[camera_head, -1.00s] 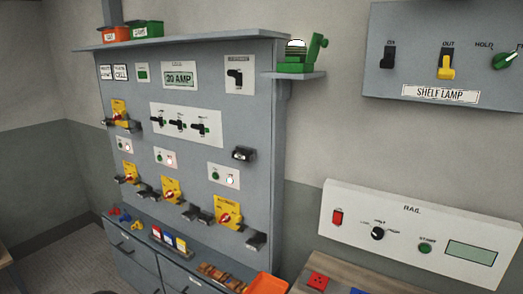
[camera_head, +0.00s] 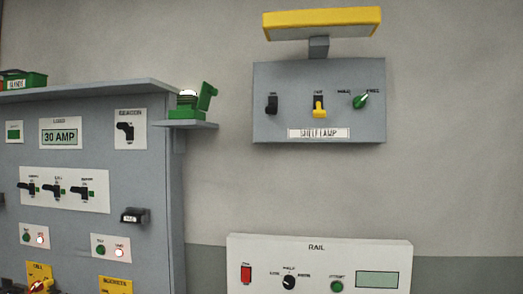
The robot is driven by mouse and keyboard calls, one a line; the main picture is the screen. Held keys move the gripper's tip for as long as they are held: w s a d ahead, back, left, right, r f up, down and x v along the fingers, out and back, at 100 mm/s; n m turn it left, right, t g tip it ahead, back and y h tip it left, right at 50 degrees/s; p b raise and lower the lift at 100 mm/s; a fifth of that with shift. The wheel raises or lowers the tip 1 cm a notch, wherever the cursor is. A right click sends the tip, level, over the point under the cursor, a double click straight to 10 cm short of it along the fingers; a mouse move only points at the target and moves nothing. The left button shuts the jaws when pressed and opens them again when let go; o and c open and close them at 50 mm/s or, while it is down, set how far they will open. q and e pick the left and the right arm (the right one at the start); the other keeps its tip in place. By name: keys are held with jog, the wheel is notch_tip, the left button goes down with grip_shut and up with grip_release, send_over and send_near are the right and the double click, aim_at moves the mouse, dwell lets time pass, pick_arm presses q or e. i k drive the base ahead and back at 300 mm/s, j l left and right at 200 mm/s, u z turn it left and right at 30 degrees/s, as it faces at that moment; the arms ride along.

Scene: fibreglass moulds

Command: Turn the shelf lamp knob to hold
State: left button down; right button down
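The shelf lamp panel (camera_head: 285,115) is a grey box on the wall at upper right, with a "SHELF LAMP" label along its lower edge. Its green knob (camera_head: 360,101) sits at the right, under two small labels; the left one seems to read HOLD, the right one is blurred. The knob's pale pointer tilts up to the right, toward the right label. A black switch (camera_head: 272,104) and a yellow switch (camera_head: 319,107) are left of it. A yellow-framed lamp (camera_head: 322,24) is mounted above the panel. Neither gripper is in view.
A white RAIL panel (camera_head: 320,248) with a red switch, black knob and green button is on the wall below. A large grey cabinet (camera_head: 150,200) with switches stands at left. A small shelf (camera_head: 190,125) with a green device juts from its right side. Wall between is bare.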

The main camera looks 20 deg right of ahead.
aim_at(358, 102)
jog(key=z, duration=1.45)
